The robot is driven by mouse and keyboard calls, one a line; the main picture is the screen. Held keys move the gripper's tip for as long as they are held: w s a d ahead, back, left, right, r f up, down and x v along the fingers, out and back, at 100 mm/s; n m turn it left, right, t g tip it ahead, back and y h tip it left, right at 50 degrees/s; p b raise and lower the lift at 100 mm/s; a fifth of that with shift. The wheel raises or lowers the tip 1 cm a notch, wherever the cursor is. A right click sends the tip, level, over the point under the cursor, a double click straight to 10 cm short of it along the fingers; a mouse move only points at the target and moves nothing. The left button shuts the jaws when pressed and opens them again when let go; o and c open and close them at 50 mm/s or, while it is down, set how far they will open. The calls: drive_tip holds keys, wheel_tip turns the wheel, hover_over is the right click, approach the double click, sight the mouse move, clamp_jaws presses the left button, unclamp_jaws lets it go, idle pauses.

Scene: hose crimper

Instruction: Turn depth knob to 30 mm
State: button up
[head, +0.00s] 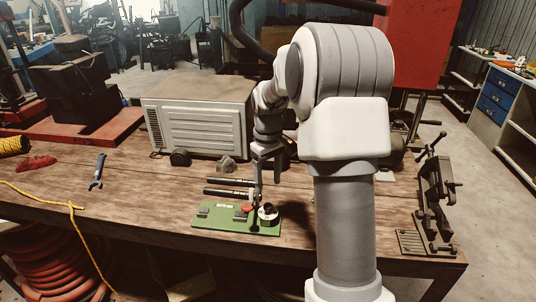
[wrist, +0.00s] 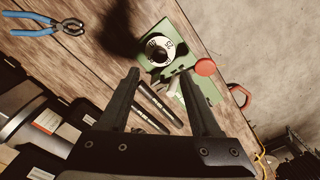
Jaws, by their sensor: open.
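The hose crimper is a green plate (head: 222,222) on the wooden bench, with a red button (head: 247,208). Its depth knob (head: 268,213) stands at the plate's right end. In the wrist view the knob (wrist: 160,50) has a white numbered dial around a dark centre; one number looks like 25, but the setting is too small to read surely. My gripper (wrist: 160,74) is open and empty, its two fingers apart and pointing towards the knob. In the head view my gripper (head: 257,189) hangs above the plate beside the knob. I see no contact with it.
Two black rods (head: 229,187) lie behind the plate. A grey-white boxy machine (head: 195,128) stands further back. A blue tool (head: 97,172) and a yellow cord (head: 72,207) lie left. A dark metal clamp fixture (head: 432,205) stands right. Bench to the plate's left is clear.

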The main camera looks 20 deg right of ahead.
wheel_tip(320, 180, up, 9)
drive_tip(key=shift+r, duration=0.2)
idle(0.3)
drive_tip(key=s+a+r+m+t, duration=0.1)
drive_tip(key=s+a+r+t, duration=0.1)
drive_tip(key=s+a+r, duration=0.4)
drive_tip(key=s+a+r+t, duration=0.1)
drive_tip(key=s+a, duration=0.2)
drive_tip(key=s, duration=0.4)
drive_tip(key=s+a+f+t, duration=0.1)
drive_tip(key=s+a, duration=0.1)
drive_tip(key=s, duration=0.4)
drive_tip(key=s+a+f+m+t, duration=0.1)
drive_tip(key=s+a+f, duration=0.1)
drive_tip(key=s, duration=0.4)
drive_tip(key=shift+s+a+t, duration=0.15)
drive_tip(key=shift+a+t, duration=0.15)
